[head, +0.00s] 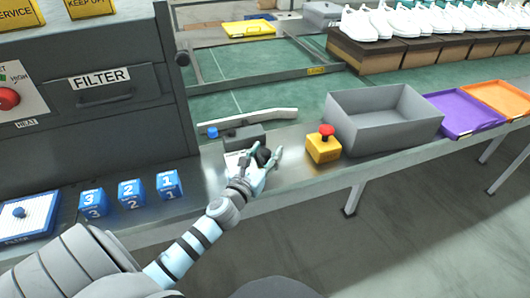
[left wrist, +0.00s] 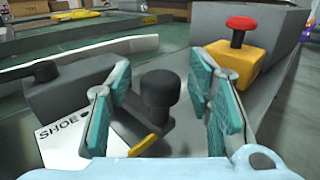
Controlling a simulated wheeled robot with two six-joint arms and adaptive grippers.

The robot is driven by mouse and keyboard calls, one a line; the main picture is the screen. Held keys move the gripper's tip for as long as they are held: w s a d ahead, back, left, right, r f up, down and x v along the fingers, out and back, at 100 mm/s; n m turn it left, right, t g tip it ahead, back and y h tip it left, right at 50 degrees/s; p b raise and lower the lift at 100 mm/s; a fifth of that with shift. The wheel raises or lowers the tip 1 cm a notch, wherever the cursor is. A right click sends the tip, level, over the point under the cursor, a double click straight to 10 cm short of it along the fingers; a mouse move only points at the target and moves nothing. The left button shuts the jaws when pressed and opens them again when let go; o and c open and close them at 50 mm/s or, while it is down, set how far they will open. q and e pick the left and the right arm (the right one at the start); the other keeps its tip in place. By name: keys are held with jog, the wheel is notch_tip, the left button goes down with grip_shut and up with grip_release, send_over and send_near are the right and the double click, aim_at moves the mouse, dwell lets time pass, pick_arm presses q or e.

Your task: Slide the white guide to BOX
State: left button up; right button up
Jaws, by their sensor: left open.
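The white guide (head: 252,120) is a long pale bar lying across the green belt, and it also shows in the left wrist view (left wrist: 95,50). In front of it is a grey housing (head: 240,137) with a black knob (left wrist: 160,92) on a dark lever with a yellow pointer (left wrist: 144,144). A white plate (left wrist: 62,142) beside the lever reads SHOE; the rest of its lettering is hidden and I cannot read BOX. My left gripper (left wrist: 162,88) is open, with its teal fingers on either side of the knob. Contact cannot be told. My right gripper is out of view.
A yellow block with a red button (head: 323,147) stands just right of my left gripper, beside a grey bin (head: 375,145). Blue numbered blocks (head: 131,193) stand at left on the ledge. Purple (head: 464,128) and orange (head: 500,98) trays lie further right.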

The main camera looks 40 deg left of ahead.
pick_arm(q)
jog(key=s+d, duration=0.2)
jog(key=s, duration=0.9)
jog(key=shift+s, duration=0.4)
jog(key=shift+d, duration=0.1)
